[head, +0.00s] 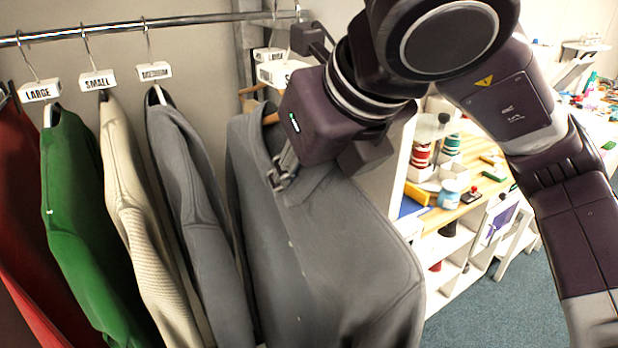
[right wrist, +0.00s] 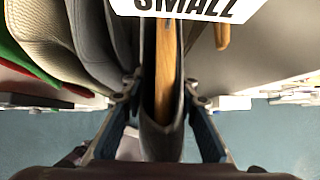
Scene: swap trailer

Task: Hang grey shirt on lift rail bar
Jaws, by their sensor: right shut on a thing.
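The grey shirt (head: 335,250) hangs on a wooden hanger (head: 271,118) at the right end of the clothes row. My right gripper (head: 283,172) is shut on it near the collar; the right wrist view shows the fingers (right wrist: 163,100) on both sides of the shirt and hanger (right wrist: 168,70). A white tag (right wrist: 190,8) reading SMALL sits above the hanger. The rail bar (head: 190,20) runs across the top left of the head view. The shirt's hook is hidden, so I cannot tell whether it touches the bar. My left gripper is not in view.
Red, green (head: 85,230), cream (head: 140,210) and grey (head: 195,200) garments hang left of the shirt, with LARGE, SMALL and MEDIUM tags. Another tag (head: 268,54) hangs by the rail's right end. A cluttered workbench (head: 455,215) stands at right.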

